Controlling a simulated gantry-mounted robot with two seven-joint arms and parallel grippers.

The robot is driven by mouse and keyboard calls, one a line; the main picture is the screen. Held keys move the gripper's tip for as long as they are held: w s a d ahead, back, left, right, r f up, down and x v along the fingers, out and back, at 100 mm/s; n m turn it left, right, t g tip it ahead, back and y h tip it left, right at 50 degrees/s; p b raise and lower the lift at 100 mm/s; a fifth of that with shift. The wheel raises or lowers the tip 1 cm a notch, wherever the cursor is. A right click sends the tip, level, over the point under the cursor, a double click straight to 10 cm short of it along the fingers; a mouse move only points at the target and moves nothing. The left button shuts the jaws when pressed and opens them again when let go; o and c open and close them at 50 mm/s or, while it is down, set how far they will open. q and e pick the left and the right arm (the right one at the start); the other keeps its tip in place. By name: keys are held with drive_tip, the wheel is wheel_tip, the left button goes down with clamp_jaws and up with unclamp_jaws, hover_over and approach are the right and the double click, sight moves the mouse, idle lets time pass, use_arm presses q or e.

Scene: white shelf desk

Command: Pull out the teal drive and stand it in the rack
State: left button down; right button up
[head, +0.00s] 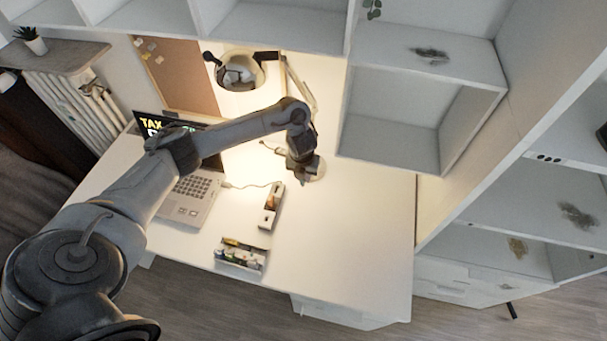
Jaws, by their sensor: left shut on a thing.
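My left gripper (305,174) is over the desk, to the right of the laptop and in front of the lamp's base. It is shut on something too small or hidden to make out. No teal drive can be picked out. A narrow white holder (269,219) with a dark slot and a brown or orange part lies on the desk, below and left of the gripper. I cannot tell whether it is the rack. My right gripper is not in view.
An open laptop (190,205) stands at left, a thin cable (250,186) running from its right side. A tray (238,267) of small coloured items sits near the front edge. A desk lamp (239,73) stands behind.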

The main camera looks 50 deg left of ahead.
use_arm(q)
drive_tip(key=shift+r, duration=0.45)
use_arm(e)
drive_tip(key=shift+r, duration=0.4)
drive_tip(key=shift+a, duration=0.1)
